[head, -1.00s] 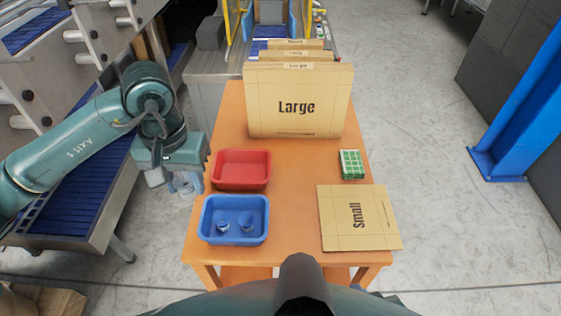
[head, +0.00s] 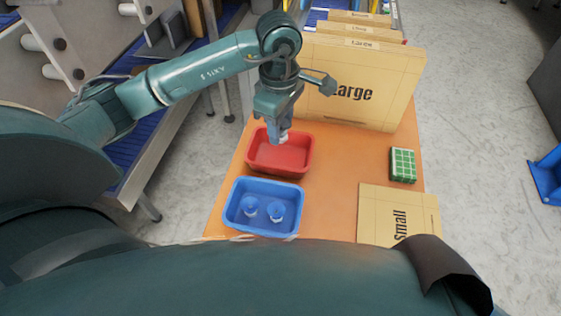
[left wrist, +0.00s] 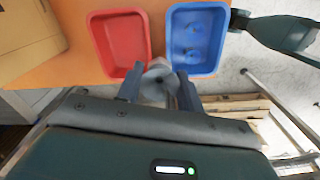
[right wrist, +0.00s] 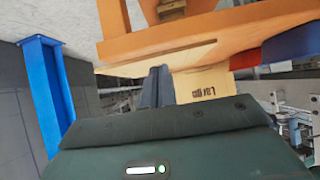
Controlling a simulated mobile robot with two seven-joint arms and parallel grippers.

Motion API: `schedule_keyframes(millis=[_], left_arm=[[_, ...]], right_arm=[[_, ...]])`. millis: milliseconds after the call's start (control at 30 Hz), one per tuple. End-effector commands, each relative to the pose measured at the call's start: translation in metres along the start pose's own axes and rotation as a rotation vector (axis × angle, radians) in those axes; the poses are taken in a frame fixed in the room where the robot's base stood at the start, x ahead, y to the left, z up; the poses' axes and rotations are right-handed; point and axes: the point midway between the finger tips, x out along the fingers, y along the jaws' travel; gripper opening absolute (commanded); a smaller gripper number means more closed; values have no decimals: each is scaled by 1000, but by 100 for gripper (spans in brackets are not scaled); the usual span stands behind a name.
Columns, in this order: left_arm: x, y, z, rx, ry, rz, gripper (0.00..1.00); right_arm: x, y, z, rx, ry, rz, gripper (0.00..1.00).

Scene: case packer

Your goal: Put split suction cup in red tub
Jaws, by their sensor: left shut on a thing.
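My left gripper (head: 281,132) is shut on a pale, translucent suction cup (head: 283,140). In the head view they appear over the back part of the red tub (head: 280,160); their exact height above it is hard to tell. The tub looks empty. In the left wrist view the suction cup (left wrist: 158,80) sits between the fingers, with the red tub (left wrist: 120,45) beyond to the left. Whether the cup is split cannot be seen. My right gripper (right wrist: 158,86) shows only in the right wrist view, its fingers together and empty, below the table level.
A blue tub (head: 262,187) with two suction cups (head: 250,207) stands just in front of the red tub. Large cardboard sheets (head: 365,85) stand at the back.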

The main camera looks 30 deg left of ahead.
Motion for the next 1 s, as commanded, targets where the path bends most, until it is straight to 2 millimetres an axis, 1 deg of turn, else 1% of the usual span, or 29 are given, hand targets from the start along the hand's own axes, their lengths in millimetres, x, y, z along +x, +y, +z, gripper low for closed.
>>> schedule_keyframes(millis=[33,200,800,900,1000], left_arm=[[8,3,-1,-98,-1,-1,15],[23,13,-7,-461,-1,-1,15],[79,43,-29,-1734,6,6,15],[87,47,-33,-1920,7,8,15],[94,50,-36,-2068,8,10,15]], right_arm=[[2,-2,3,1,3,-4,0],[5,-7,2,3,21,-15,0],[13,-12,6,2,66,-34,0],[14,-13,6,0,75,-38,0],[15,-14,6,-2,79,-43,0]])
